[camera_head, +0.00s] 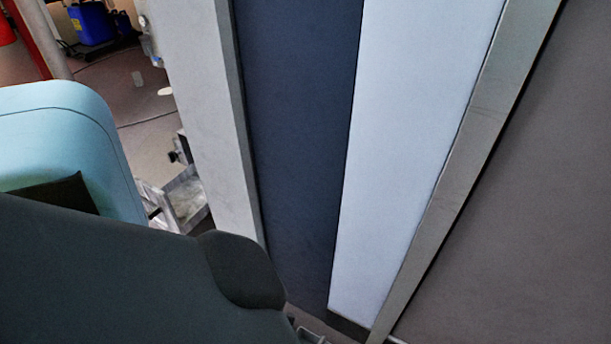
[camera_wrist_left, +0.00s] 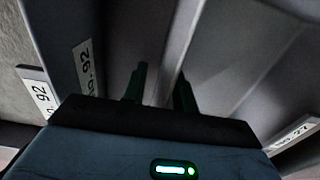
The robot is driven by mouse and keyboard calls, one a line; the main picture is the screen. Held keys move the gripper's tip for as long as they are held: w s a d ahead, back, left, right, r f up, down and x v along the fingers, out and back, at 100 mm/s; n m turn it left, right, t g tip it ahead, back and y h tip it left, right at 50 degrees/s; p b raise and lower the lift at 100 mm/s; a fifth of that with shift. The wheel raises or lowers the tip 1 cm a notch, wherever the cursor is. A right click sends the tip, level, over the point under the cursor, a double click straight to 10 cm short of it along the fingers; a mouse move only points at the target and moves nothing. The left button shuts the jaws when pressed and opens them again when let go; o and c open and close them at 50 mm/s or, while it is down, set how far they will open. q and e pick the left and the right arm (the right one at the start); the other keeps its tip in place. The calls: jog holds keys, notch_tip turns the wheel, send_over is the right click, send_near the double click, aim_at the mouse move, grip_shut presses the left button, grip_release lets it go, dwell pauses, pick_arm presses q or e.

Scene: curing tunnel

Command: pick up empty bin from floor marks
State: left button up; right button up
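I cannot pick out an empty bin or floor marks with certainty in either view. In the left wrist view, my left gripper (camera_wrist_left: 160,88) has its two dark fingers apart, with nothing visible between them. The fingers point at grey panel-like surfaces (camera_wrist_left: 225,50); I cannot tell whether these belong to a bin. Another numbered label (camera_wrist_left: 293,133) is at the lower right. My left gripper is hidden in the head view. My right gripper is in neither view.
In the head view, tall dark blue (camera_head: 297,120) and pale (camera_head: 410,110) panels stand close ahead, with a grey frame post (camera_head: 190,75) at their left. A blue container (camera_head: 92,22) is at the upper left. A metal structure (camera_head: 183,198) stands beside the post.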

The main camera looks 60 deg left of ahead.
pick_arm(q)
grip_shut()
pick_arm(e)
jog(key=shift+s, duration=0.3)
pick_arm(q)
jog(key=shift+r, duration=0.1)
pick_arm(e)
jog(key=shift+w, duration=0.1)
pick_arm(q)
jog(key=shift+r, duration=0.25)
notch_tip(320, 180, up, 8)
jog(key=p, duration=0.5)
jog(key=shift+r+p, duration=0.55)
jog(key=shift+r, duration=0.15)
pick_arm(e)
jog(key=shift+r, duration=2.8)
